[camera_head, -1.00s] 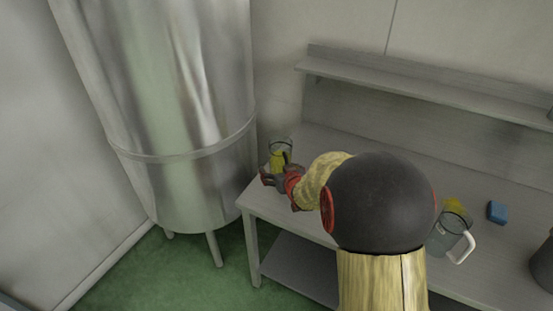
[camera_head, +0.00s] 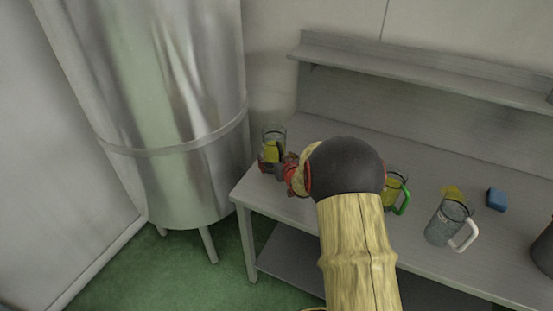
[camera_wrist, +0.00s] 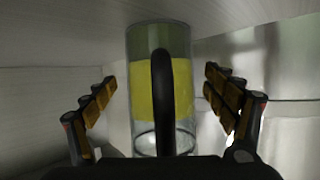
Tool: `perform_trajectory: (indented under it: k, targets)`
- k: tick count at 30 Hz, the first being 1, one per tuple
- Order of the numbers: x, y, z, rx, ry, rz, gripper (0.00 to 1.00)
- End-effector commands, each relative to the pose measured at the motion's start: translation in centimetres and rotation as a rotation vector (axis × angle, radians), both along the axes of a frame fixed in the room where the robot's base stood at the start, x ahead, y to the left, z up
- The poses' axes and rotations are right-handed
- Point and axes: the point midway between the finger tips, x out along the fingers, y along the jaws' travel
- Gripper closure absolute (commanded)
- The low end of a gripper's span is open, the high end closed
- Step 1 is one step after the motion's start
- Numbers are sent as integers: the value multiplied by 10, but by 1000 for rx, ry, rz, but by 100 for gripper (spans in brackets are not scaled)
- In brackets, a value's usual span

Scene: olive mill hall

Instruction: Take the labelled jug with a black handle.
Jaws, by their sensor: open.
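The jug with a black handle (camera_wrist: 143,75) is clear, with a wide yellow label around it. It stands upright between my open fingers in the wrist view, its handle facing the camera. In the head view the jug (camera_head: 268,150) is at the left end of the metal table, partly hidden by my gripper (camera_head: 271,163). In the wrist view my gripper (camera_wrist: 165,108) is open, one finger to each side of the jug, with gaps on both sides.
A jug with a green handle (camera_head: 397,188) and a jug with a white handle (camera_head: 440,222) stand farther right on the table (camera_head: 330,130). A large steel tank (camera_head: 170,110) stands close to the table's left end.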

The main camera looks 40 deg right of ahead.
Motion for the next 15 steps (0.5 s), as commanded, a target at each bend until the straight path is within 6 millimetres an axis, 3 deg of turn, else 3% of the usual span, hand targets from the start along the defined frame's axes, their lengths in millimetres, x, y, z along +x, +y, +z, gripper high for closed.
perform_trajectory:
  k: [6,15]
  targets:
    - [1,-1,1,0,-1,0,15]
    - [1,0,1,0,0,0,31]
